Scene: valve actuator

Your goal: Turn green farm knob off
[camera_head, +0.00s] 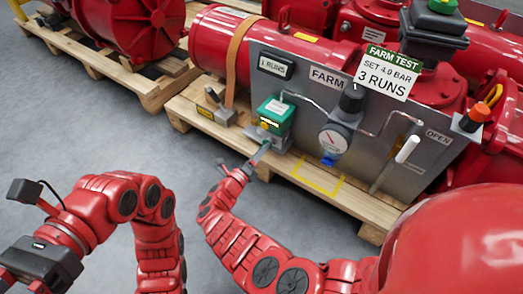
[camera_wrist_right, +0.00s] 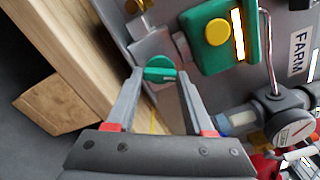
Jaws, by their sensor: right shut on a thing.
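The green farm knob (camera_wrist_right: 161,74) shows in the right wrist view, between my fingertips, at the lower side of the grey panel fittings. My right gripper (camera_wrist_right: 160,80) is shut on it, one finger on each side. In the head view my right gripper (camera_head: 262,153) reaches the panel just below the green box (camera_head: 275,117), and the knob is mostly hidden there. The green box with a yellow button also shows in the wrist view (camera_wrist_right: 205,62).
Red machinery is behind. Grey floor (camera_head: 110,125) is clear in front.

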